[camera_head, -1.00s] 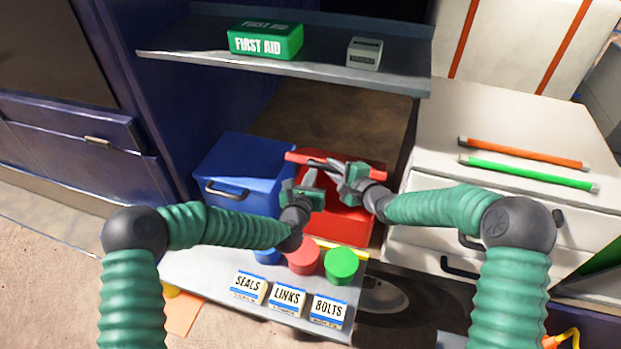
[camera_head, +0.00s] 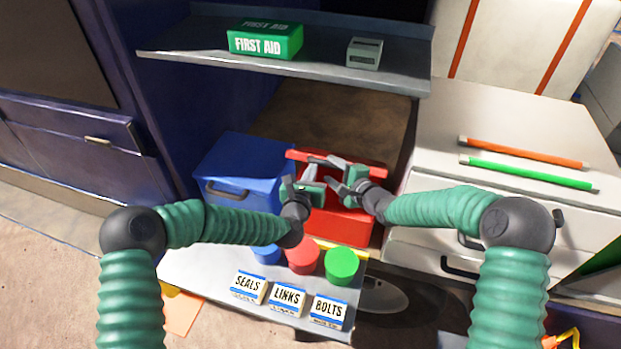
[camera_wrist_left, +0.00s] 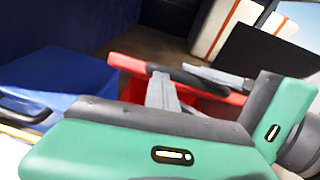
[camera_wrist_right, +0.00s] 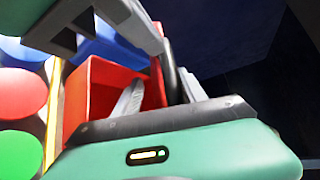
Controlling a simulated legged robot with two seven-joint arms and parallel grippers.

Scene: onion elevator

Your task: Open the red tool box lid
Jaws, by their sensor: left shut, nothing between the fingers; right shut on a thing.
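The red tool box (camera_head: 342,226) stands in the lower shelf bay. Its red lid (camera_head: 372,167) shows as a bar behind my grippers and seems raised. The right wrist view shows an open-looking red hollow (camera_wrist_right: 103,88). My right gripper (camera_head: 322,163) reaches in from the right, shut on a dark handle-like bar (camera_wrist_right: 170,65) by the lid. The bar also shows along the red edge in the left wrist view (camera_wrist_left: 190,75). My left gripper (camera_head: 309,168) is shut and empty, just in front of the lid and close to the right fingers. The grippers hide part of the box.
A blue box (camera_head: 245,170) stands close on the left. Blue, red and green round caps (camera_head: 341,265) and label blocks (camera_head: 287,299) lie in front. A shelf (camera_head: 200,50) overhangs behind. A white drawer cabinet (camera_head: 450,130) stands on the right.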

